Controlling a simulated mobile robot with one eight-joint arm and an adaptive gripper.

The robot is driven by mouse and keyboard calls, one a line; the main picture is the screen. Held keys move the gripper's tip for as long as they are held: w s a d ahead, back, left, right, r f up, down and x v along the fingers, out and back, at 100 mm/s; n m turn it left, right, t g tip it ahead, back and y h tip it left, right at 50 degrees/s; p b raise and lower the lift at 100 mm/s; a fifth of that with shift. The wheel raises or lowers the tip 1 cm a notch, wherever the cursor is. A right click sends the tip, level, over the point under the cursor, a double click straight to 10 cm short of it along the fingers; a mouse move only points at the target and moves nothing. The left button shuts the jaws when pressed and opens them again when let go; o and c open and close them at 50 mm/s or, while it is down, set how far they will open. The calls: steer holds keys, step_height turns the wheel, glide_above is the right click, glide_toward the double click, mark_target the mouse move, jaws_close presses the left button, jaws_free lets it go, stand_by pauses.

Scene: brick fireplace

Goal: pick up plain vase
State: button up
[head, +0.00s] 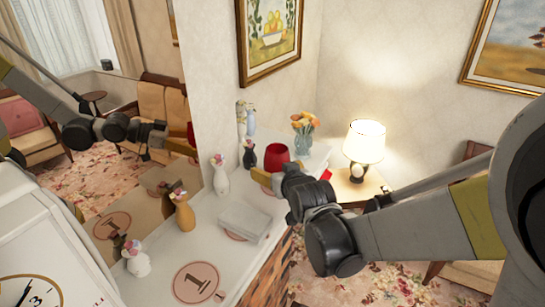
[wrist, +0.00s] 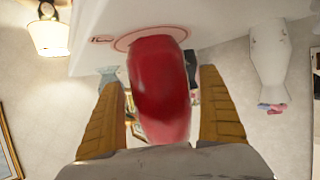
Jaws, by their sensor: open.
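A plain red vase (head: 277,156) without flowers stands on the white mantel top (head: 203,247), toward its far end. My gripper (head: 265,180) is at the near side of this vase and hides its lower part in the head view. In the wrist view, which shows the scene upside down, the red vase (wrist: 159,90) lies between the two yellow fingers of my gripper (wrist: 162,82). The fingers are apart, with a visible gap on each side of the vase. The vase's base is by a round mark (wrist: 122,42) on the mantel.
A dark vase (head: 249,157) and a glass vase with orange flowers (head: 303,140) stand close to the red one. A white vase (head: 221,180), a yellow vase (head: 184,214) and a grey box (head: 244,221) are nearer. A lit lamp (head: 363,147) stands beyond.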

steer(key=c, duration=1.5)
steer(key=shift+r, duration=0.15)
